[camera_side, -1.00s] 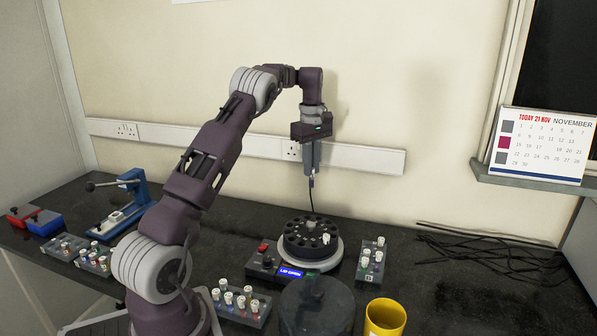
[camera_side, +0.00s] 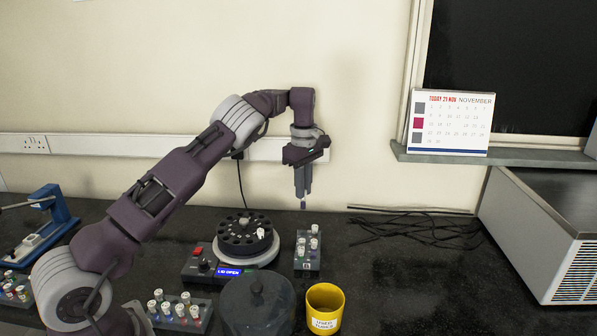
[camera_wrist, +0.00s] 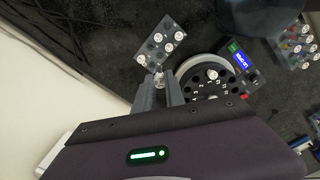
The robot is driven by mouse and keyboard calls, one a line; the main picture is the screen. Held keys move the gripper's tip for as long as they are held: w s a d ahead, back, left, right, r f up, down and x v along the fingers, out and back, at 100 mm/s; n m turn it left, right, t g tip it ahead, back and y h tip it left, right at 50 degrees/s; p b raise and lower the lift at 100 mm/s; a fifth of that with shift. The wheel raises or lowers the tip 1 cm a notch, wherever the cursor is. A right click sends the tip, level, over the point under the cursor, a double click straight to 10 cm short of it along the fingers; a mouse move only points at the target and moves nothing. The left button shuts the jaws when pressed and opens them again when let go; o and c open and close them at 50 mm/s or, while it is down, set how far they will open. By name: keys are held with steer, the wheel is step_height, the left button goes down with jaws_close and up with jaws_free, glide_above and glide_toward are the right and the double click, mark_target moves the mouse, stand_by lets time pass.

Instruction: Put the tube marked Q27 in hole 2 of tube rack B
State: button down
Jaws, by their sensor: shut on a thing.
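My gripper (camera_side: 303,203) is shut on a small tube, held upright in the air above the back of a grey rack (camera_side: 307,265). Only a little of the held tube (camera_wrist: 160,79) shows between my fingertips in the wrist view; its marking cannot be read. The grey rack, also in the wrist view (camera_wrist: 150,44), holds several white-capped tubes. Its letter and hole numbers are too small to read, so I cannot tell whether it is rack B. The tube is apart from the rack.
A centrifuge (camera_side: 203,266) with an open black rotor (camera_side: 244,233) stands left of the rack; its display reads "LID OPEN". Its dark lid (camera_side: 258,308) and a yellow cup (camera_side: 325,307) are in front. Another tube rack (camera_side: 180,312) is front left. Cables (camera_side: 420,232) lie back right.

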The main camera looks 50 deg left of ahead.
mark_target(303, 209)
step_height(303, 209, down, 11)
steer(key=shift+r, duration=0.15)
stand_by(0.4)
steer(key=shift+f, duration=0.7)
stand_by(1.3)
steer(key=shift+f, duration=0.9)
steer(key=c, duration=1)
jaws_free()
steer(key=shift+r, duration=0.1)
steer(key=shift+r, duration=2.95)
